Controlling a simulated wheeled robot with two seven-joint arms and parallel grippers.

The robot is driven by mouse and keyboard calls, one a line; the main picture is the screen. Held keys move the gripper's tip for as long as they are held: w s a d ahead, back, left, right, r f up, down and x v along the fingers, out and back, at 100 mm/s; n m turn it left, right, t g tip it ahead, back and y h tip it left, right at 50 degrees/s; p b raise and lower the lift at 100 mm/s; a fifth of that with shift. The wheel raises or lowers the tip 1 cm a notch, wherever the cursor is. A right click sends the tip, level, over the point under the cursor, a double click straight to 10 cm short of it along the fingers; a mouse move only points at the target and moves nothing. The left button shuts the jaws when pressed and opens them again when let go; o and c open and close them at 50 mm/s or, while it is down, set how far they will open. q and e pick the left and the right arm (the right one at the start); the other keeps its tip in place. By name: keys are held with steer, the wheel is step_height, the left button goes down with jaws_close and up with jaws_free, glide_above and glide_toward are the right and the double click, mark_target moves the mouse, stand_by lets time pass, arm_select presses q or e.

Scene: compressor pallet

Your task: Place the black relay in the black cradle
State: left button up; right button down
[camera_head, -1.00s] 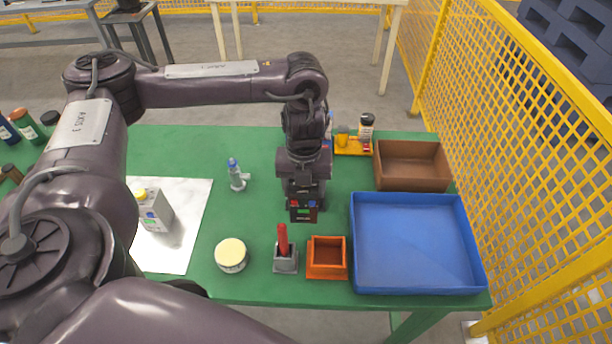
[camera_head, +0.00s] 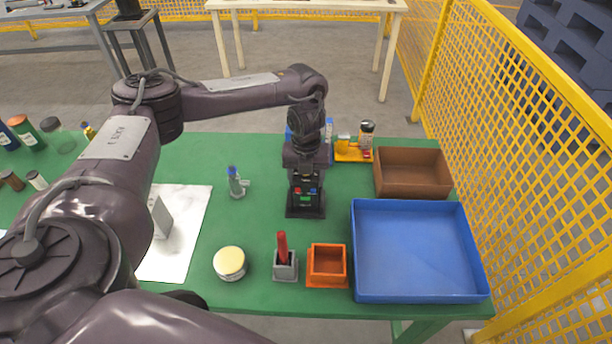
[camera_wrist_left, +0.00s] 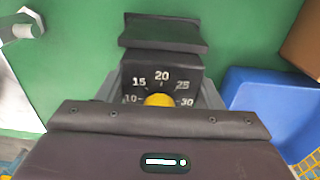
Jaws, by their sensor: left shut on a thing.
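My left gripper (camera_head: 306,177) points down over the green table and is shut on the black relay (camera_head: 306,191). The relay is upright, with small red, blue and green marks on its front. In the left wrist view the relay (camera_wrist_left: 162,76) shows a numbered dial with a yellow knob between the fingers. The black cradle (camera_head: 305,212) is directly below the relay in the head view, mostly covered by it. A black part of it shows beyond the relay in the left wrist view (camera_wrist_left: 163,33). I cannot tell whether the relay is fully seated. My right gripper is not in view.
In front are a round cream-lidded tin (camera_head: 230,262), a grey holder (camera_head: 285,270) with a red stick and an orange box (camera_head: 327,280). A blue tray (camera_head: 420,297) and brown bin (camera_head: 413,189) stand right. A small bottle (camera_head: 235,182) is left. A yellow fixture (camera_head: 350,154) is behind.

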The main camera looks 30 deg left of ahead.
arm_select(q)
steer(key=o, duration=0.9)
steer(key=shift+f, duration=0.15)
steer(key=o, duration=0.4)
steer(key=shift+r, duration=0.65)
step_height(320, 180, up, 11)
steer(key=shift+r+p, duration=0.1)
steer(key=shift+p, duration=1)
